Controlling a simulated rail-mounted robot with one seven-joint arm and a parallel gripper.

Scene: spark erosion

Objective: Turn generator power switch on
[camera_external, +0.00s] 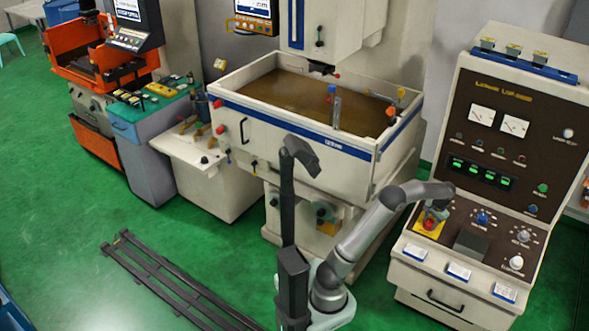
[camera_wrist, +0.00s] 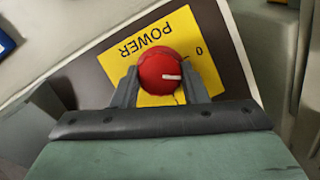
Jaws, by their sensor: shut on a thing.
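The generator cabinet (camera_external: 480,185) stands at the right in the external view, with meters, lit green displays and knobs on its dark panel. Its power switch is a round red knob (camera_wrist: 165,72) on a yellow plate (camera_wrist: 190,33) marked POWER and 0 in the wrist view. A white mark on the knob points right in that view. My gripper (camera_wrist: 165,92) has a finger on each side of the red knob and is shut on it. In the external view my gripper (camera_external: 433,217) reaches the yellow plate (camera_external: 429,228) at the cabinet's left and hides most of the knob.
A machine tank (camera_external: 290,130) with brown liquid stands left of the cabinet. Dark floor rails (camera_external: 175,285) lie at the lower left. Other knobs, such as a blue one (camera_external: 482,218), sit right of my gripper. Green floor (camera_external: 60,190) is open at the left.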

